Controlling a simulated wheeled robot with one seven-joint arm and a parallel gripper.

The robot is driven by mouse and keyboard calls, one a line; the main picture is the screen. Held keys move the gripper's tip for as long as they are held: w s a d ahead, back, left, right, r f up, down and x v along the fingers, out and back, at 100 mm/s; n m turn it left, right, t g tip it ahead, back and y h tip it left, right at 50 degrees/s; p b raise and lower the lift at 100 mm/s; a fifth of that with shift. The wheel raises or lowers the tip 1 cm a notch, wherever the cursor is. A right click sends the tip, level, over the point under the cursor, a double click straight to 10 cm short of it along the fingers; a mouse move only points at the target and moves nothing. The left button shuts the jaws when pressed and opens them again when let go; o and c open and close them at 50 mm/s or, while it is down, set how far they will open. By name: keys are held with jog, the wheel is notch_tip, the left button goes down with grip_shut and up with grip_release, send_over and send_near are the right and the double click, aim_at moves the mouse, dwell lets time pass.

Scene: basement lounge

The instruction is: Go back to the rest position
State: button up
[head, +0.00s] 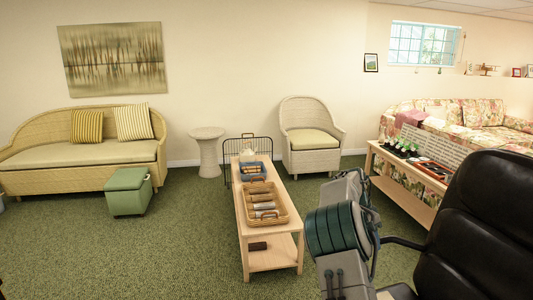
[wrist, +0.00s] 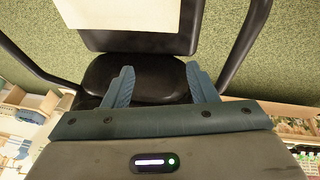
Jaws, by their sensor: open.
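My gripper (wrist: 158,88) shows in the wrist view with its two blue-grey fingers spread apart and nothing between them. Behind the fingers in that view is the black seat of a chair (wrist: 135,75), with its armrests to either side. In the head view my arm is folded at the lower right, in front of the black leather chair (head: 485,225). The fingertips cannot be made out in the head view.
A low wooden table (head: 272,260) with a wicker basket (head: 280,217) stands left of my arm. A longer wooden table (head: 405,198) is behind the chair. A green ottoman (head: 128,192) stands by the wicker sofa (head: 60,155).

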jog(key=s+a+r+n+t+y+p, duration=0.1)
jog(key=s+a+r+n+y+p, duration=0.15)
jog(key=s+a+r, duration=0.5)
jog(key=s+a+r+n+t+y+p, duration=0.15)
jog(key=s+r+n, duration=0.3)
jog(key=s, duration=0.65)
jog(key=s+a+n+p, duration=0.1)
jog(key=s+a+n, duration=0.2)
jog(key=s, duration=0.6)
jog(key=s+a+r+n+p, duration=0.1)
jog(key=s+a+n, duration=0.3)
jog(key=s, duration=0.6)
jog(key=shift+s+a+t, duration=0.15)
jog(key=shift+a+t, duration=0.3)
jog(key=shift+a, duration=0.15)
